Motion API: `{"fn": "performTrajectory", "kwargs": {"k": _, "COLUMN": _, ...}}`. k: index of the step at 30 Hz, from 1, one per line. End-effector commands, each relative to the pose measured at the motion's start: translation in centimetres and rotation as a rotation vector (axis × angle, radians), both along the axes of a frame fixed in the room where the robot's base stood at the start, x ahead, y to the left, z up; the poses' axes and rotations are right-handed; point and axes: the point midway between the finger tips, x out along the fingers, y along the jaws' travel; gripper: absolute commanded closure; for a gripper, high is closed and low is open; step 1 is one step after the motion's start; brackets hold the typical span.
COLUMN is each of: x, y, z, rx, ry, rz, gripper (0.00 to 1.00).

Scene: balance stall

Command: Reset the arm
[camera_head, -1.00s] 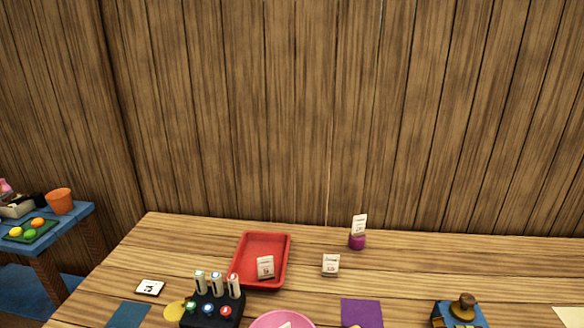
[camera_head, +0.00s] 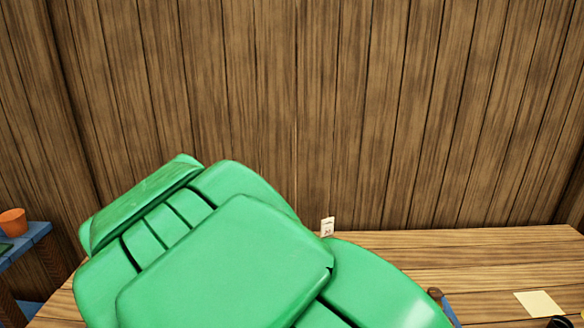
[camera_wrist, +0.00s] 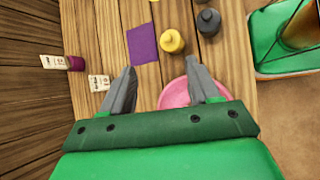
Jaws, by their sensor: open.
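My gripper (camera_wrist: 161,67) shows in the wrist view with its two grey fingers spread apart and nothing between them. It is above the wooden table, over the near side of a pink dish (camera_wrist: 178,94) that the right finger partly covers. In the head view my green arm fills the lower left and middle and hides much of the table; the gripper's fingers do not show there.
The wrist view shows a purple mat (camera_wrist: 143,45), a yellow piece (camera_wrist: 172,41), a dark piece (camera_wrist: 209,22) and white cards (camera_wrist: 98,82) on the table. In the head view a card (camera_head: 327,227) stands by my arm and a pale sheet (camera_head: 539,304) lies right. An orange cup (camera_head: 12,222) is far left.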

Motion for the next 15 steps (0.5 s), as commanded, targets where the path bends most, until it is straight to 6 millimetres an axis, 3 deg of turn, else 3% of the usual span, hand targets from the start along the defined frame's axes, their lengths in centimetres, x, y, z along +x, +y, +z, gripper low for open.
{"fn": "performTrajectory", "kwargs": {"k": 1, "x": -0.4, "y": -1.8, "z": 0.5, "rx": 0.034, "ry": -0.003, "rz": -0.059, "gripper": 0.39}}
{"fn": "performTrajectory", "kwargs": {"k": 6, "x": -2.3, "y": -6.2, "z": 1.3, "rx": 0.144, "ry": -0.009, "rz": -0.232, "gripper": 0.39}}
{"fn": "performTrajectory", "kwargs": {"k": 15, "x": -6.7, "y": -11.7, "z": 2.3, "rx": 0.337, "ry": -0.028, "rz": -0.516, "gripper": 0.39}}
